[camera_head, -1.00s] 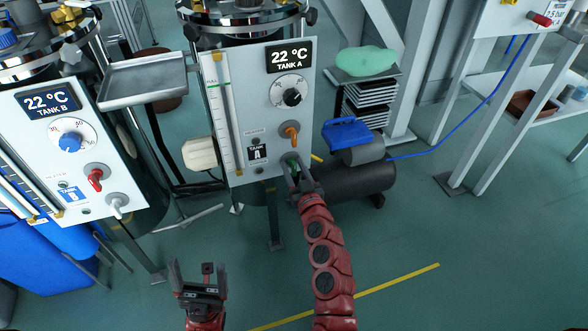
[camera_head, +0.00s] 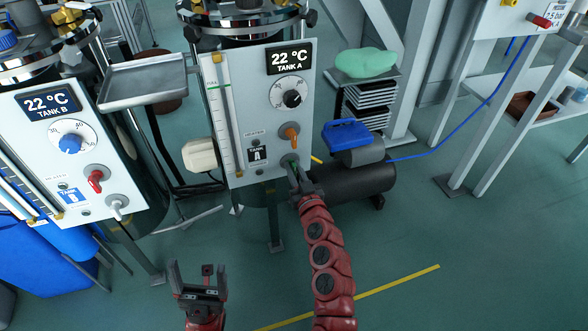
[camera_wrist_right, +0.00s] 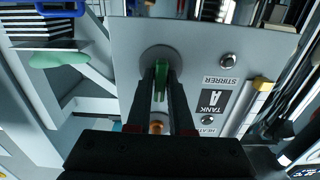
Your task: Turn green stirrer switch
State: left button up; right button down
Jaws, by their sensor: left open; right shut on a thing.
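The green stirrer switch (camera_wrist_right: 160,82) is on the lower right of the Tank A panel (camera_head: 215,130). In the right wrist view it stands between the two dark fingers of my right gripper (camera_wrist_right: 163,88), which are shut on it. In the head view my right gripper (camera_head: 295,172) hides most of the switch. The "STIRRER" label and the Tank A plate (camera_wrist_right: 213,100) show beside the switch in the wrist view. My left gripper (camera_head: 199,275) is open and empty, low in front of the panels and apart from them.
An orange switch (camera_head: 291,134) and a black dial (camera_head: 292,98) sit above the green switch. The Tank B panel (camera_head: 40,140) with a red switch (camera_head: 95,180) is at the left. A compressor with a blue top (camera_head: 346,133) stands right of Tank A. The floor in front is clear.

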jog(key=m, duration=0.4)
jog(key=shift+d+f, duration=0.1)
jog(key=m, duration=0.4)
jog(key=shift+m, duration=0.4)
jog(key=m, duration=0.5)
jog(key=shift+w+d, duration=0.1)
jog(key=shift+d, duration=0.05)
jog(key=shift+f+m+p, duration=0.2)
jog(key=shift+m+p, duration=0.1)
jog(key=shift+m, duration=1.5)
jog(key=c, duration=0.9)
grip_release()
